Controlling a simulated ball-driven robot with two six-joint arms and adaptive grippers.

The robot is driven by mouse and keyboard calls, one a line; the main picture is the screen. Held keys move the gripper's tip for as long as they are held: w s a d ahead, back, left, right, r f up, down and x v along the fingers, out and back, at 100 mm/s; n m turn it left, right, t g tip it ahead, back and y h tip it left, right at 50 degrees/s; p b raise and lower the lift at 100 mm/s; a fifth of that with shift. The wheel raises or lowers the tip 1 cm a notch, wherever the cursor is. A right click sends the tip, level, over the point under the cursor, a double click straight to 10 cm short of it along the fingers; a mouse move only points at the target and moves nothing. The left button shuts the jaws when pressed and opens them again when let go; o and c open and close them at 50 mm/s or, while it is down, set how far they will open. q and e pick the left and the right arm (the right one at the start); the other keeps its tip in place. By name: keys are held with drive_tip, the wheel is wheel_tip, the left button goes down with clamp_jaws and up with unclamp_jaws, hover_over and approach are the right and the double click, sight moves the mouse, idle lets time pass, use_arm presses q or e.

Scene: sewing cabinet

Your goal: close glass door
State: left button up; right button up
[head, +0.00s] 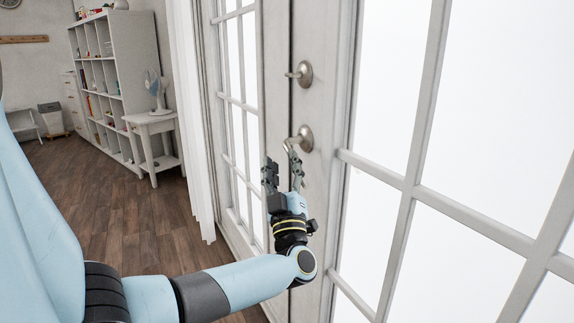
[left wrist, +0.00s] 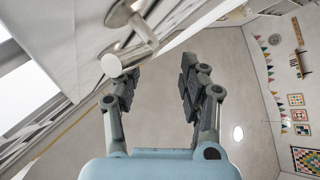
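The white-framed glass door (head: 344,160) with large panes fills the right of the head view. It carries a round metal lock (head: 304,74) and, below it, a metal lever handle (head: 304,138). My left gripper (head: 283,166) is upright just below the handle, with its fingers apart. In the left wrist view, the handle (left wrist: 142,36) is at the upper left, close to the left finger of my left gripper (left wrist: 160,78). I cannot tell whether they touch. Nothing shows between the fingers. My right gripper is not in view.
Another paned door panel (head: 239,110) stands left of the handle, with a white curtain (head: 190,120) beside it. A side table (head: 152,125) with a fan (head: 156,92) and a white shelf unit (head: 125,70) stand farther back. The wooden floor (head: 120,215) between is clear.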

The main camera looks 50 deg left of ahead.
use_arm(q)
drive_tip(key=shift+w, duration=0.15)
drive_tip(key=v, duration=1.2)
idle(0.3)
